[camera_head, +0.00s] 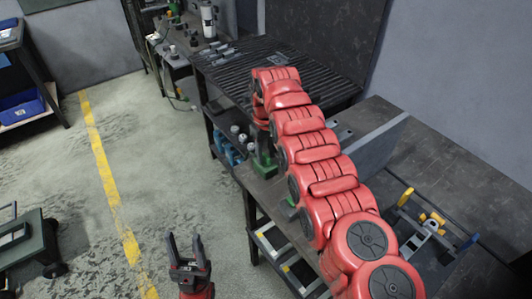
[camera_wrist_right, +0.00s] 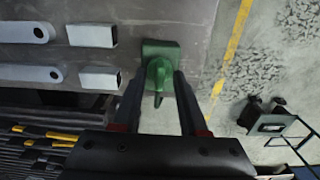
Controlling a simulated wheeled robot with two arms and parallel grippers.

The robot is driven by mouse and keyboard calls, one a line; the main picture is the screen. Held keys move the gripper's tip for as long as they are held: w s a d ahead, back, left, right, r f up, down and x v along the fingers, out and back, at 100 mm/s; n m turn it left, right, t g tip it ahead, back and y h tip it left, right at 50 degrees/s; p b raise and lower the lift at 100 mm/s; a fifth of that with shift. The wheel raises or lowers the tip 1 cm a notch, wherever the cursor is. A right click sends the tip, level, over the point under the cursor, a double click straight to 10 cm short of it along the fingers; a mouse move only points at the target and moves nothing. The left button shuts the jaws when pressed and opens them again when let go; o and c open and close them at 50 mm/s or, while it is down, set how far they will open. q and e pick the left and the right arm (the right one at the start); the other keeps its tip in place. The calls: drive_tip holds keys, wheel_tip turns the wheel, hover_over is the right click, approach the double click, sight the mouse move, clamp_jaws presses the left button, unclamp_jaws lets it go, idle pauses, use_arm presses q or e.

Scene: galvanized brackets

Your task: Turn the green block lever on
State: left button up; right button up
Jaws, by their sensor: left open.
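The green block (camera_head: 264,166) stands near the left edge of the workbench in the head view, partly hidden by my right arm. In the right wrist view the green block's square base (camera_wrist_right: 172,46) is at top centre, with its rounded green lever (camera_wrist_right: 159,73) on the near side. My right gripper (camera_wrist_right: 158,84) has its two dark fingers apart, one on each side of the lever. I cannot tell whether they touch it. My left gripper (camera_head: 187,244) is open and empty, pointing up above the floor, left of the bench.
Grey metal brackets (camera_wrist_right: 92,36) lie left of the green block in the wrist view. A slatted rack surface (camera_head: 275,58) is behind it in the head view. Blue items (camera_head: 228,152) sit below the bench edge.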

sight(266, 156)
drive_tip(key=shift+r, duration=0.1)
drive_tip(key=shift+r, duration=0.65)
wheel_tip(266, 156, up, 16)
drive_tip(key=p, duration=1.4)
drive_tip(key=shift+p, duration=0.4)
drive_tip(key=shift+s, duration=0.1)
